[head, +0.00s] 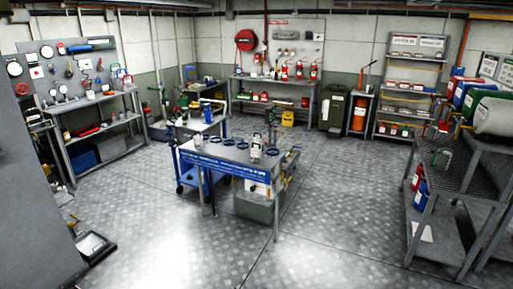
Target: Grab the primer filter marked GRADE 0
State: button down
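No thing in the head view can be read as marked GRADE 0; any markings are too small to tell. A pale, upright canister (256,147) stands on the steel workbench (208,159) in the middle of the room, and I cannot tell if it is a filter. Several dark blue rings (228,142) lie on the same bench near it. A small green and grey item (444,160) sits on the grated rack at the right. My gripper is not in view.
Shelving with small parts (100,98) lines the left wall. A back bench (270,80), a green bin (332,108) and a parts shelf (410,85) stand behind. The grated drum rack (478,170) is at right. The tread-plate floor (330,230) in front is mostly clear.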

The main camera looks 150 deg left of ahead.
aim_at(258, 139)
jog(key=k, duration=2.7)
jog(key=u, duration=2.4)
